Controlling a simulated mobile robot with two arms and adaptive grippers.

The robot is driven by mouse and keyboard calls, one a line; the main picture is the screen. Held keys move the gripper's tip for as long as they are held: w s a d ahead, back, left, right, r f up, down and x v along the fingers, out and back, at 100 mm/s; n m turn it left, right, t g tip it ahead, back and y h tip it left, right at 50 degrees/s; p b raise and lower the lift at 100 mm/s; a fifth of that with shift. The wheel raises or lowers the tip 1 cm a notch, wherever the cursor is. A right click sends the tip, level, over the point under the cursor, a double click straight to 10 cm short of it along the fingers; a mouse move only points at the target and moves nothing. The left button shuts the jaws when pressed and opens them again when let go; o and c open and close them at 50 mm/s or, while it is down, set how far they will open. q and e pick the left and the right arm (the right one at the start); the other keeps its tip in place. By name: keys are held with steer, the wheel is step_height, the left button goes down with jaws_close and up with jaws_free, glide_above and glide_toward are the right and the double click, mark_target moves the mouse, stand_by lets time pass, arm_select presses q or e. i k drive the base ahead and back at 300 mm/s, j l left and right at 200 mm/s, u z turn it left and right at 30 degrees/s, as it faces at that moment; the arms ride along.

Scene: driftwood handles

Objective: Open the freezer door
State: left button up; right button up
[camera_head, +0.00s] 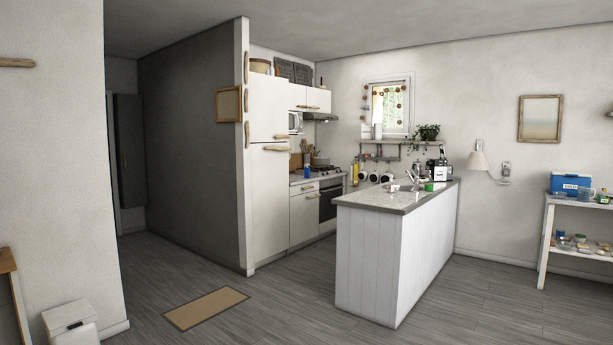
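A tall white fridge-freezer stands at the left end of the kitchen, just right of the grey partition wall. It has a shorter upper door (268,105) and a longer lower door (270,205), both shut. A driftwood handle (281,138) lies along the bottom of the upper door. Another driftwood handle (276,148) lies along the top of the lower door. I cannot tell which door is the freezer's. Neither of my grippers is in view.
A white island (390,250) with a grey top stands right of the fridge, leaving a passage between them. A brown mat (206,308) lies on the open wooden floor in front. A white bin (70,320) stands at the lower left. A white shelf table (575,225) is at the right.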

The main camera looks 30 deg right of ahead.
mark_target(269, 95)
steer(key=z, duration=0.55)
steer(key=i+l+z, duration=0.25)
steer(key=i, duration=0.4)
steer(key=i+z, duration=0.25)
steer(key=i, duration=0.4)
steer(key=i+j+u, duration=0.15)
steer(key=i, duration=1.6)
steer(key=i+l+u, duration=0.15)
steer(key=i, duration=1.65)
steer(key=i+z, duration=0.1)
steer(key=i, duration=1.4)
steer(key=i+z, duration=0.15)
steer(key=i, duration=0.6)
steer(key=i+j, duration=0.15)
steer(key=i, duration=0.6)
steer(key=i+l+z, duration=0.3)
steer(key=i+z, duration=0.15)
steer(key=i, duration=0.35)
steer(key=i+z, duration=0.45)
steer(key=i, duration=0.35)
steer(key=i+j+z, duration=0.2)
steer(key=i+z, duration=0.2)
steer(key=i, duration=0.4)
steer(key=i+l, duration=0.1)
steer(key=i, duration=1)
steer(key=i+l, duration=0.15)
steer(key=i, duration=0.95)
steer(key=i+u, duration=0.2)
steer(key=u, duration=2.4)
